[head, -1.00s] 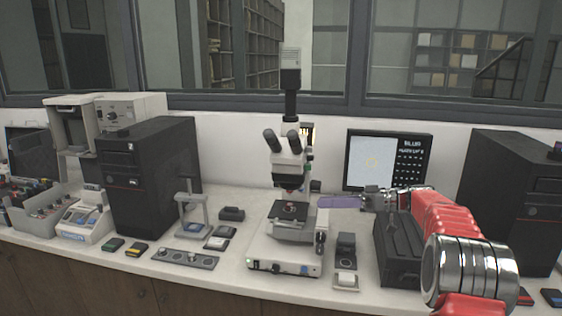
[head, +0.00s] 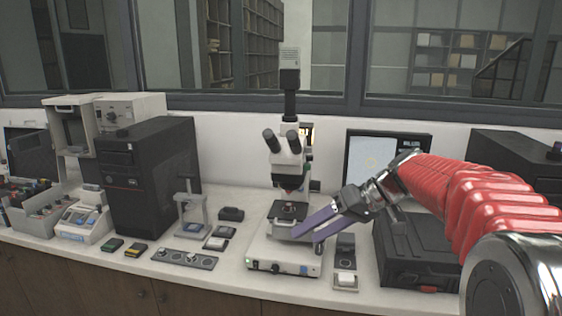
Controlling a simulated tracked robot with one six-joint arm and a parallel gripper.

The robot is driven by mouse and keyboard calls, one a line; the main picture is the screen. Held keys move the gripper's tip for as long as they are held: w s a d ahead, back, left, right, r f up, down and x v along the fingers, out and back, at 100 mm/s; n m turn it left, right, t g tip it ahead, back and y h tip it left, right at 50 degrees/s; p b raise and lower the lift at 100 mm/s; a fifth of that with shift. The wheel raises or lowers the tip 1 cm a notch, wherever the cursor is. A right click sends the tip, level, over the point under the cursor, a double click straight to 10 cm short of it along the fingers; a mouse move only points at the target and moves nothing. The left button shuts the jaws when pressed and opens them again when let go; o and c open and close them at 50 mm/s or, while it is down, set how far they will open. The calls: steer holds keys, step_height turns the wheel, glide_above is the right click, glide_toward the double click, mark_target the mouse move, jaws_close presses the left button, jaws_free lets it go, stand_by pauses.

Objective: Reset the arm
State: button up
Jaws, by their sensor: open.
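My gripper (head: 316,222) is in the head view, in front of the right side of the microscope's lower body. Its purple fingers point down and to the left, and no object shows between them. The fingers overlap part of the microscope (head: 284,262) in the picture; I cannot tell whether they touch it. My red arm comes in from the right edge and hides part of the monitor and the right computer tower.
A black case (head: 425,262) lies below my arm. A small press stand (head: 191,212) and a black computer tower (head: 150,180) stand left of the microscope. A monitor (head: 368,160) is behind my wrist. A small block (head: 345,281) sits near the counter's front edge.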

steer(key=s+d+f+m+t+h, duration=0.1)
steer(key=s+d+f+m+h, duration=0.1)
steer(key=s, duration=0.7)
steer(key=s+d+f+m+t+h, duration=0.1)
steer(key=s+d+f+m+h, duration=0.1)
steer(key=s, duration=0.7)
steer(key=s+d+f+m+t+h, duration=0.1)
steer(key=s+d+f+h, duration=0.3)
steer(key=s, duration=0.5)
steer(key=shift+f+m+h, duration=0.35)
steer(key=shift+m+h, duration=0.15)
steer(key=shift+h, duration=0.3)
